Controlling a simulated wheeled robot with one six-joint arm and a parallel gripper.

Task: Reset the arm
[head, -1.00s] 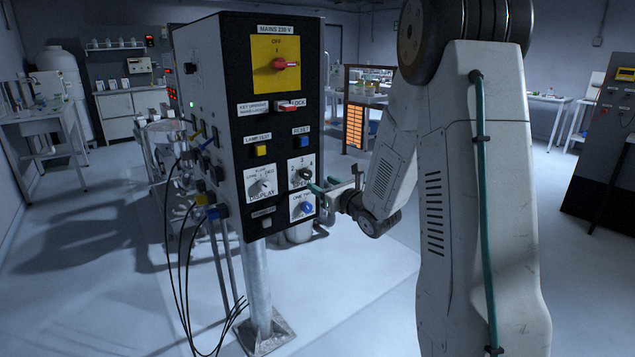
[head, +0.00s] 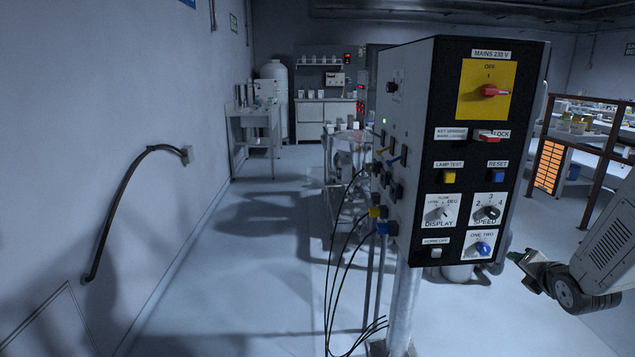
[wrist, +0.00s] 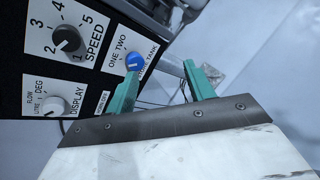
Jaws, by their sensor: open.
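The control panel (head: 466,160) is a black-fronted box on a metal post, with a red mains switch (head: 490,90) on a yellow plate. Below are a speed knob (head: 488,212), a display knob (head: 440,214) and a blue ONE/TWO knob (head: 482,248). My gripper (head: 513,257) is just right of the panel's lower right edge. In the wrist view my gripper (wrist: 161,71) has its two teal fingers apart, with nothing seen between them. The left fingertip overlaps the lower edge of the blue knob (wrist: 135,61) in that view; I cannot tell whether it touches.
Black cables (head: 340,265) hang from the panel's left side. A shelf rack (head: 592,135) stands at the right, behind my arm.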

